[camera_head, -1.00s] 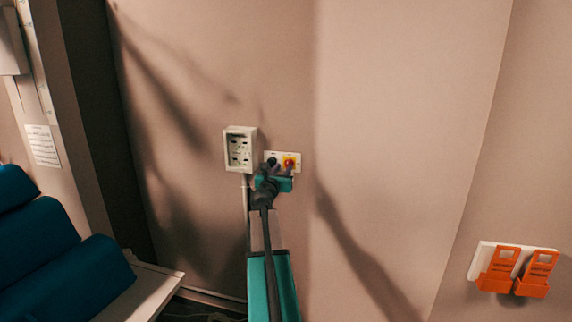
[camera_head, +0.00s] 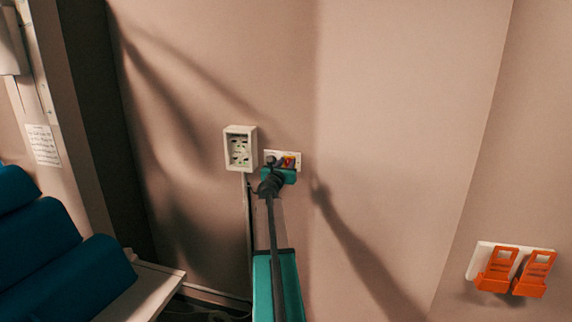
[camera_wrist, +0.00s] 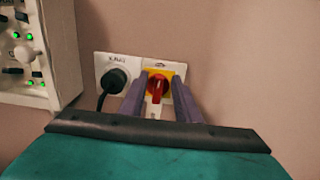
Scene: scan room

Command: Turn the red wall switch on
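The red switch (camera_wrist: 158,86) is a rotary knob on a yellow square, on a white wall plate. Its grip looks roughly upright. In the head view the switch (camera_head: 291,159) is partly covered by my gripper (camera_head: 283,166). In the wrist view my gripper (camera_wrist: 160,82) is open, with one purple finger at the left of the knob and one at the right. The knob shows in the gap between them. I cannot tell whether the fingers touch it.
A black plug (camera_wrist: 114,80) sits in the socket just left of the switch. A white box with green lights (camera_wrist: 30,48) is further left. Blue cushions (camera_head: 70,275) lie at lower left. Orange clips (camera_head: 515,272) hang at lower right. The wall between is bare.

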